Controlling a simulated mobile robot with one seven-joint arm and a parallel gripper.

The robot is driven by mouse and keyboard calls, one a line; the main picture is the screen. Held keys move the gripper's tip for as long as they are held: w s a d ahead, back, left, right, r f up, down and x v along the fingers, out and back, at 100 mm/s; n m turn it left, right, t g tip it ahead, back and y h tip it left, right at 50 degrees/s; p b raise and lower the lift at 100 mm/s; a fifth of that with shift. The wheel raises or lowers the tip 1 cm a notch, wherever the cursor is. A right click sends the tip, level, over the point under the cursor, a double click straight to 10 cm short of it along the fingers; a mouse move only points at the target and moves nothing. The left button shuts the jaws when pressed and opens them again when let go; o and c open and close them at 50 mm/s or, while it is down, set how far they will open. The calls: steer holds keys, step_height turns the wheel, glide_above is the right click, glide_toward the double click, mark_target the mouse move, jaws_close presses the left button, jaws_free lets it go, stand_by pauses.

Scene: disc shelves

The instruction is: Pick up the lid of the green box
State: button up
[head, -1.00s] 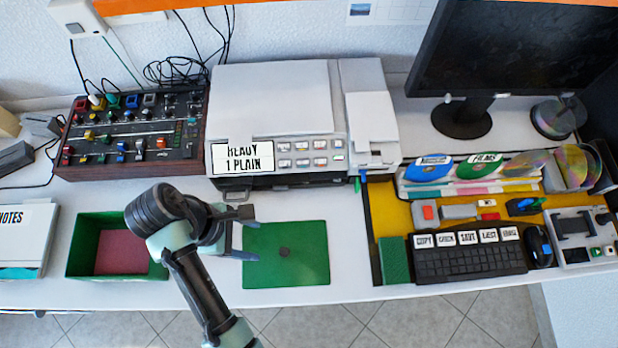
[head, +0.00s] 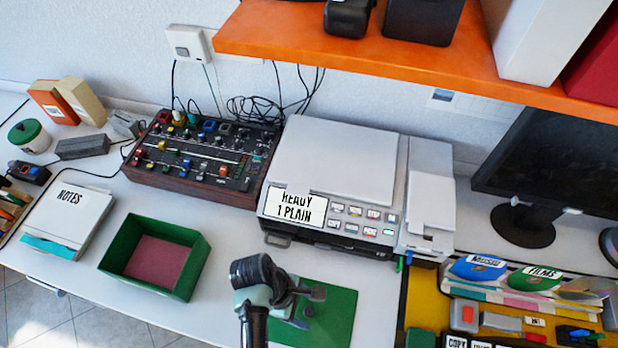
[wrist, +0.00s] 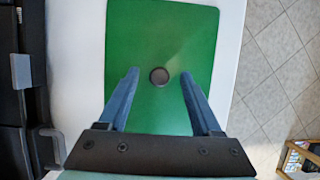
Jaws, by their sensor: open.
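The green lid (head: 340,325) lies flat on the white desk, with a small round dark knob at its middle. In the wrist view the lid (wrist: 150,30) fills the centre, and its knob (wrist: 159,76) shows between my two fingertips. My gripper (wrist: 159,78) is open above the lid, with one finger on either side of the knob and nothing held; the height gap cannot be told. In the head view my gripper (head: 308,307) and arm cover part of the lid. The open green box (head: 118,243), with a reddish-pink inside bottom, stands to the left of the lid.
A printer (head: 340,170) stands just behind the lid. A mixer panel (head: 205,155) and a notes stack (head: 72,212) are at the left. An orange shelf (head: 420,62) hangs above. The desk's front edge is close to the lid.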

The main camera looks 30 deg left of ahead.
steer(key=shift+f, duration=0.15)
jaws_close()
stand_by(0.4)
